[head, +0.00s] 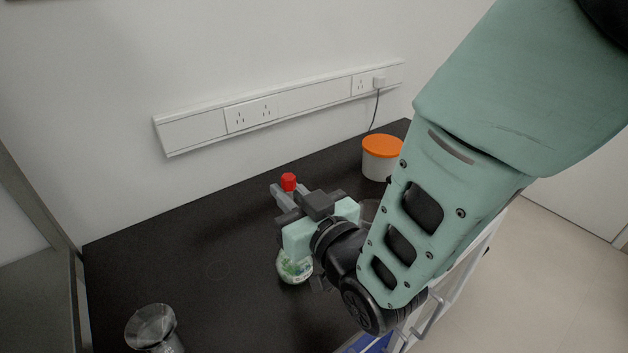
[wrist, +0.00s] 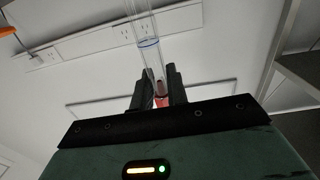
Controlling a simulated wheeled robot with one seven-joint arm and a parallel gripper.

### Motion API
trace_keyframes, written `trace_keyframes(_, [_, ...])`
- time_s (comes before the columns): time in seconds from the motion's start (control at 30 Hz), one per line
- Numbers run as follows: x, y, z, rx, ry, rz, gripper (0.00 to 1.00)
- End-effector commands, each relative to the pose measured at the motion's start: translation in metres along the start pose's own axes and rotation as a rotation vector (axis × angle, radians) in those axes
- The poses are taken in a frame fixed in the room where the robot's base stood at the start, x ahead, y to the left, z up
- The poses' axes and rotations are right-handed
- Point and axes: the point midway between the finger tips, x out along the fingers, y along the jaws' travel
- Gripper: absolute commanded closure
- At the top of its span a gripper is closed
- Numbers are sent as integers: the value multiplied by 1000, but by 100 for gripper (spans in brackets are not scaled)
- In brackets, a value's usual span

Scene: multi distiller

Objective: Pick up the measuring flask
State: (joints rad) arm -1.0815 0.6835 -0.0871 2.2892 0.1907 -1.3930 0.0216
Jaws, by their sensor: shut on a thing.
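The measuring flask (head: 294,268) has a rounded clear body with green and white on it. Its red stopper (head: 289,181) shows above my gripper (head: 282,194) in the head view. The gripper hides most of the neck there. In the wrist view, the clear neck (wrist: 149,45) with a blue ring runs down between the two dark fingers (wrist: 157,80), and the red stopper (wrist: 162,101) shows low between them. My gripper is shut on the flask's neck. I cannot tell whether the flask's base touches the table.
A white tub with an orange lid (head: 382,148) stands at the back right of the black table (head: 190,245). A clear beaker (head: 152,328) stands at the front left. A socket strip (head: 280,108) runs along the wall. The left and middle table are mostly clear.

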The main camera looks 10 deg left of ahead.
Motion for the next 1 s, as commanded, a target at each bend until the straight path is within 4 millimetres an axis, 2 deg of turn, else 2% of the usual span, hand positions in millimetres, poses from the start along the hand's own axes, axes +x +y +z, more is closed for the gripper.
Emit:
trace_keyframes(0.17, [0, 0, -17, 3, 7, 0, 100])
trace_keyframes(0.6, [0, 0, -86, 2, 6, 1, 100])
trace_keyframes(0.8, [0, 0, -98, 0, 3, 1, 100])
trace_keyframes(1.0, [0, 0, -98, 0, 2, 0, 100])
